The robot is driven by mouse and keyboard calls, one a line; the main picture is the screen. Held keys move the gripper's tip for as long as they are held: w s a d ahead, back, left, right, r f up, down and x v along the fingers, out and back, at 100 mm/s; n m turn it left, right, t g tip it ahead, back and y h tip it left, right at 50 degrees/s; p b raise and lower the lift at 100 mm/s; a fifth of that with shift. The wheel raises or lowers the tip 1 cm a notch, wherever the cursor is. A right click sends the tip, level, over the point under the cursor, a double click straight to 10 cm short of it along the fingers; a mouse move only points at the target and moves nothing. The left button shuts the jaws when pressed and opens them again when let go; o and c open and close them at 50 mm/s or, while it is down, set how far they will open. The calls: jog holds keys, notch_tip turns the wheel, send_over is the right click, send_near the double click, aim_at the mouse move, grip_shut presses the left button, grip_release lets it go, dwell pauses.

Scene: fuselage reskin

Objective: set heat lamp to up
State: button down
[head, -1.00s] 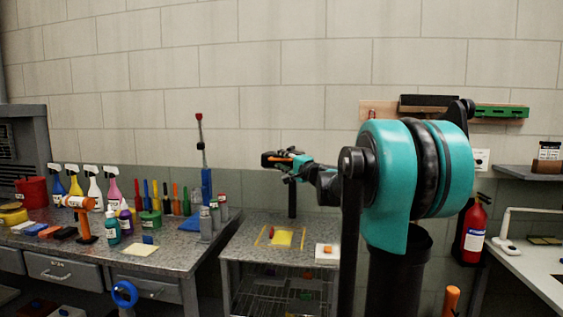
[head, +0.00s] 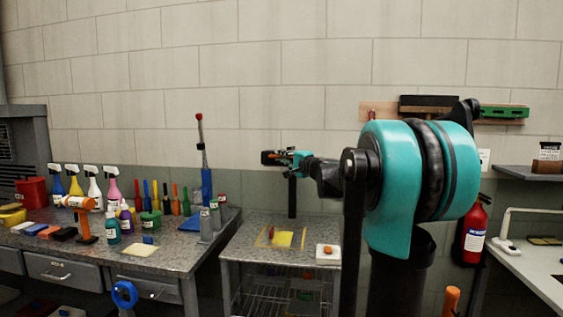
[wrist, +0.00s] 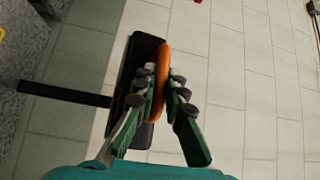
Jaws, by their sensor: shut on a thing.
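The heat lamp is a black box-shaped head (head: 268,158) on a dark post (head: 292,198) that rises from the back of the small grey stand. In the wrist view the black lamp head (wrist: 128,82) lies beside an orange handle (wrist: 163,75), and its dark post (wrist: 65,94) runs left. My gripper (wrist: 163,88) is shut on the orange handle, a finger on each side. In the head view my gripper (head: 290,157) reaches the lamp from the right; its fingers partly hide the handle there.
The small stand (head: 240,250) bears a yellow sheet (head: 281,239) and a white box with an orange knob (head: 328,256). A crowded grey workbench (head: 170,262) stands left, with a tall blue tool (head: 206,183) near its right end. A fire extinguisher (head: 473,235) hangs at right.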

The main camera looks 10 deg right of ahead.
jog(key=w+d+r+m+g, duration=0.1)
jog(key=w+r, duration=0.2)
jog(key=r, duration=0.4)
jog(key=w+d+r+m+g, duration=0.1)
jog(key=w+r, duration=0.3)
jog(key=r, duration=0.4)
jog(key=w+d+r+m+g+h, duration=0.1)
jog(key=w+r+g, duration=0.1)
jog(key=r, duration=0.6)
jog(key=shift+w+d+m, duration=0.2)
jog(key=shift+w+m, duration=0.2)
jog(key=shift+w, duration=0.3)
jog(key=shift+r, duration=0.1)
jog(key=c, duration=1.6)
grip_release()
jog(key=shift+o, duration=0.2)
jog(key=v, duration=1.2)
